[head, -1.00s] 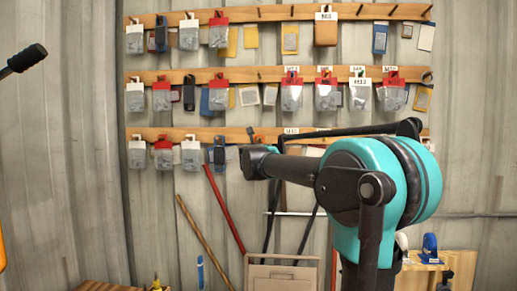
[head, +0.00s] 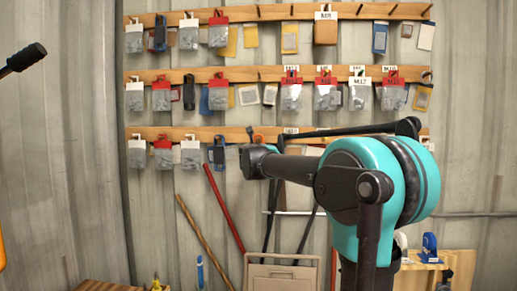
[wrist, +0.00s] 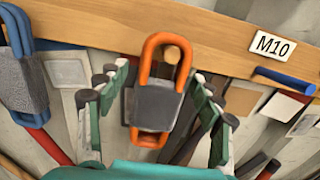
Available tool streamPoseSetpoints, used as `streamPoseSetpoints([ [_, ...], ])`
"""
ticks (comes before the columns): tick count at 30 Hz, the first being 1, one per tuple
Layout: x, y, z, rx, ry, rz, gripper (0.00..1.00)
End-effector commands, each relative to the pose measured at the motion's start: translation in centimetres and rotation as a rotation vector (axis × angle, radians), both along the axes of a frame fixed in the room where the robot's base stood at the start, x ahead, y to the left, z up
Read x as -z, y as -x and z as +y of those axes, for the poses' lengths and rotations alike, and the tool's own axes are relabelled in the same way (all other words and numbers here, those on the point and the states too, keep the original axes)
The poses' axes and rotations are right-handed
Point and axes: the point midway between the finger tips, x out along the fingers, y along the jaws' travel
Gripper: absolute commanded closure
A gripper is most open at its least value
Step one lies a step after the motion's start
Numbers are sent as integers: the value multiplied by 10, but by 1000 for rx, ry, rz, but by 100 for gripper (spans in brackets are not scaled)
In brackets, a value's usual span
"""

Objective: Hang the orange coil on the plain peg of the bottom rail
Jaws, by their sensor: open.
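The orange coil (wrist: 183,57), an elongated loop with a grey band, is upright at the middle of the wrist view in front of the wooden bottom rail (wrist: 225,46). The round end of a plain wooden peg (wrist: 172,55) shows inside its upper loop. My gripper (wrist: 155,82) is open, with its green fingers on either side of the coil and visible gaps to both. In the head view only a bit of the orange coil (head: 257,139) shows above the dark end of my arm, and the fingers cannot be made out.
A blue coil (wrist: 22,75) with a grey band hangs at the left of the wrist view. At the right are an M10 label (wrist: 272,44) and a blue peg (wrist: 285,81). A red pole (head: 225,212) leans below the rail. Two upper rails (head: 235,75) hold several bags.

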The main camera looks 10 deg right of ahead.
Motion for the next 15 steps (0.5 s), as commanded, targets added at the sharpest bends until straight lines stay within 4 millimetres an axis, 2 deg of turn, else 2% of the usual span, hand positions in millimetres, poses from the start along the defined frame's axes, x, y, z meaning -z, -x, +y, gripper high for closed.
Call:
streamPoseSetpoints([
  [8, 0, 7, 2, -1, 0, 0, 34],
  [15, 2, 46, 13, -2, -1, 0, 34],
])
